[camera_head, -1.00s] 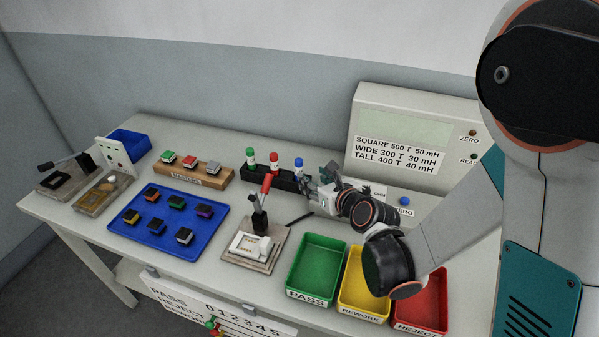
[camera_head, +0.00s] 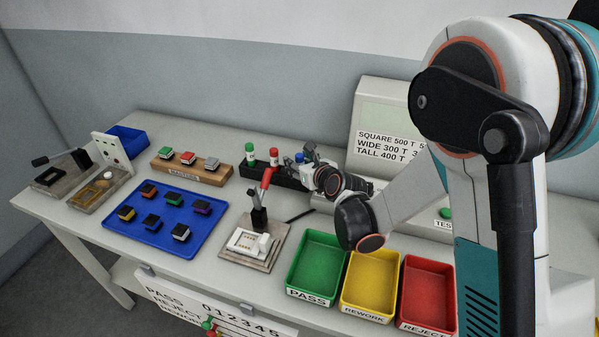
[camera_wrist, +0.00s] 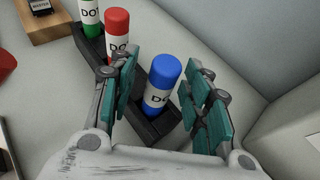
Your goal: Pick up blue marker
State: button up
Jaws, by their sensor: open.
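The blue marker (camera_wrist: 161,85) stands in the black holder (camera_wrist: 154,127), at the end of a row beside the red marker (camera_wrist: 117,34) and green marker (camera_wrist: 90,12). In the head view only the top of the blue marker (camera_head: 299,157) shows, partly hidden by my gripper (camera_head: 308,155). In the wrist view my gripper (camera_wrist: 164,88) is open, with one finger on each side of the blue marker. The left finger lies between the blue and red markers. I cannot tell whether either finger touches the blue marker.
A red-handled press (camera_head: 260,207) stands in front of the holder. Green (camera_head: 297,293), yellow (camera_head: 345,305) and red (camera_head: 405,316) trays line the front right. A tester box (camera_head: 371,110) stands behind my arm. A blue tray (camera_head: 208,243) with several blocks lies left.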

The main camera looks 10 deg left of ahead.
grip_shut()
dwell(0.3)
notch_tip(320, 180, up, 20)
jog(key=p, duration=0.7)
jog(key=c, duration=0.9)
grip_release()
jog(key=shift+c, duration=0.3)
jog(key=shift+f, duration=0.1)
